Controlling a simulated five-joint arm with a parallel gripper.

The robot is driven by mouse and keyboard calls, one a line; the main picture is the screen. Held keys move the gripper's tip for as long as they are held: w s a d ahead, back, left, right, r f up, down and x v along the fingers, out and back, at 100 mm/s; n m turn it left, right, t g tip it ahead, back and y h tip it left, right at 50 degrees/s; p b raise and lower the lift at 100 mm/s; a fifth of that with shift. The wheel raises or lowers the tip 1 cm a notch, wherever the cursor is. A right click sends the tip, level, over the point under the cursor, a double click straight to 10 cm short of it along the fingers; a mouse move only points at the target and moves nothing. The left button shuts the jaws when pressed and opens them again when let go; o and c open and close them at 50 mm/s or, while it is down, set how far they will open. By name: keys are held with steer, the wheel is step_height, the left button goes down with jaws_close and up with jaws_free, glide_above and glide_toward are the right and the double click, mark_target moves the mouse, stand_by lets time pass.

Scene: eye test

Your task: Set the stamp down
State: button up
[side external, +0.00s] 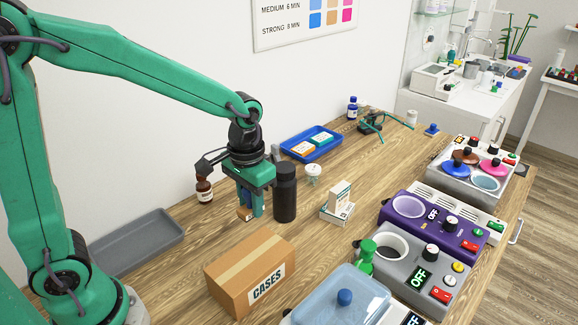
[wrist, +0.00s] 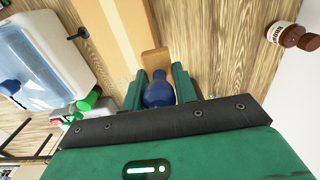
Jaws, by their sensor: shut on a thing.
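The stamp has a rounded blue handle (wrist: 158,92) and a wooden base (wrist: 155,59). In the side view my gripper (side external: 250,208) points down over the wooden table, behind the cardboard box, with its green fingers shut on the stamp (side external: 243,213). In the wrist view the fingers of my gripper (wrist: 157,90) stand on both sides of the blue handle, and the wooden base shows beyond them. I cannot tell whether the base touches the table.
A black cylinder (side external: 285,194) stands close to the right of my gripper. A brown bottle (side external: 204,190) is at its left, near the wall. The cardboard box (side external: 228,285) marked CASES is in front. A grey tray (side external: 135,243) lies at the left. Several machines line the right side.

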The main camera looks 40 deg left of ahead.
steer(key=shift+f, duration=1.25)
steer(key=shift+a, duration=0.1)
glide_above(243, 223)
step_height(243, 223, down, 7)
steer(key=shift+f, duration=2)
steer(key=shift+f, duration=0.15)
steer(key=o, duration=1)
steer(key=shift+c, duration=0.2)
